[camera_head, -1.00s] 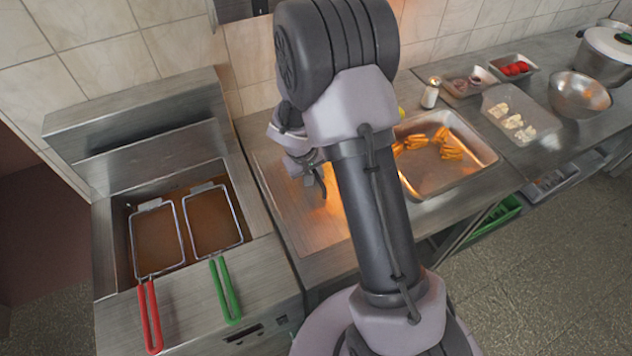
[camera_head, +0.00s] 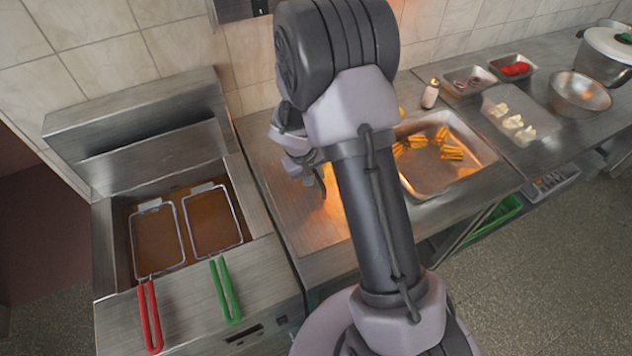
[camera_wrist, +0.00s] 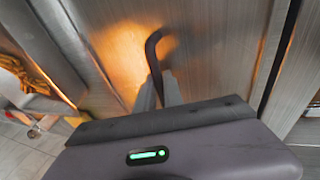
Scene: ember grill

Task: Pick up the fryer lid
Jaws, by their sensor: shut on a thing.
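The fryer lid appears as a flat steel panel (camera_head: 285,190) on the counter just right of the fryer; my arm hides part of it. It also shows in the wrist view (camera_wrist: 215,45), with a dark curved handle (camera_wrist: 153,55) rising from it. My gripper (camera_wrist: 158,88) is shut on this handle. In the head view my gripper (camera_head: 318,178) is partly hidden by my arm. The lid looks flat, and I cannot tell whether it is clear of the counter. The fryer (camera_head: 160,155) is uncovered.
Two wire baskets sit in the fryer, with red (camera_head: 150,315) and green (camera_head: 225,290) handles toward the front. A steel tray of fries (camera_head: 475,178) and a shaker (camera_head: 430,94) stand right of my arm. A tiled wall (camera_head: 110,70) is behind.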

